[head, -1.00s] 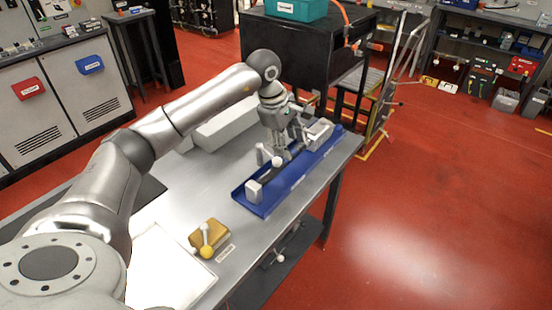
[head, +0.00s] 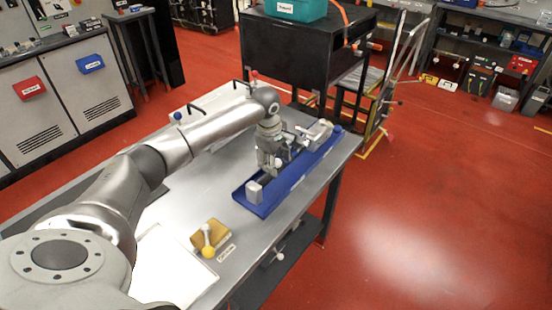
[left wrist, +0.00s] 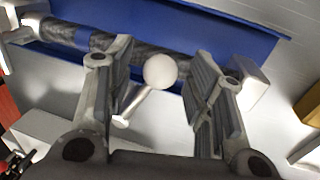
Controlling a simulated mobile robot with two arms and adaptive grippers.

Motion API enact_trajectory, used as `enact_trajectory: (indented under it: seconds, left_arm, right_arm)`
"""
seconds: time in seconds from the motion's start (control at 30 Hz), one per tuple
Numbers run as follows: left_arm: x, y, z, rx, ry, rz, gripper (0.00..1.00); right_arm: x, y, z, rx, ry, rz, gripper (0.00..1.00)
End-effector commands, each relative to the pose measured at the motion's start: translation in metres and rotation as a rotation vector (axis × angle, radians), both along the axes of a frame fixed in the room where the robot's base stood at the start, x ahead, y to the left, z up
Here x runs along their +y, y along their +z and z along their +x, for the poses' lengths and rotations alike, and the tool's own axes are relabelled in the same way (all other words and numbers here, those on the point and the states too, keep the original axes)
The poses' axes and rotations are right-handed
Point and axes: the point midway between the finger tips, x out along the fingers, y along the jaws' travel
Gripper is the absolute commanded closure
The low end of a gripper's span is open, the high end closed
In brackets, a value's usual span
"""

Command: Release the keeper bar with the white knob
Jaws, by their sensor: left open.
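The white knob (left wrist: 160,71) sits on the end of a short pale metal bar (left wrist: 133,105) that slants down-left in the left wrist view. A dark cylinder (left wrist: 150,60) with a blue band runs behind it in the blue tray (left wrist: 235,38). My left gripper (left wrist: 158,92) is open, with the knob between its two fingers in that view; contact with either finger does not show. In the head view my left gripper (head: 268,166) is low over the near half of the blue tray (head: 257,208), and hides much of the bar there.
A pale box with black handles (head: 190,97) is behind my left arm. A black cabinet (head: 300,45) stands beyond the table. Red floor is open at right.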

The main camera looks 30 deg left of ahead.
Motion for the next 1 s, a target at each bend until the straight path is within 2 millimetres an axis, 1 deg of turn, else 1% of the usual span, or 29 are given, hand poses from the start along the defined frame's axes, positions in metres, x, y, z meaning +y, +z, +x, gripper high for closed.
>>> enact_trajectory:
  seconds: [0.23, 0.27, 0.6, 0.63, 1.0]
  left_arm:
    - [0.0001, -0.0011, 0.0001, 0.000, 0.000, 0.000, 0.51]
    - [0.0001, -0.0011, 0.0001, 0.000, 0.000, 0.000, 0.54]
    - [0.0002, -0.0007, 0.0001, 0.000, 0.001, 0.000, 0.97]
    - [0.0002, -0.0007, 0.0001, 0.000, 0.001, 0.000, 1.00]
    - [0.0021, -0.0013, -0.0022, 0.000, -0.020, 0.001, 1.00]
  right_arm:
    - [0.0002, 0.0000, 0.0000, 0.000, 0.000, 0.000, 0.51]
    - [0.0002, 0.0000, 0.0000, 0.000, 0.000, 0.000, 0.51]
    - [0.0002, 0.0000, 0.0000, 0.000, 0.000, 0.000, 0.51]
    - [0.0002, 0.0000, 0.0001, 0.000, 0.000, 0.000, 0.51]
    - [0.0003, -0.0028, 0.0001, 0.000, -0.001, 0.000, 0.51]
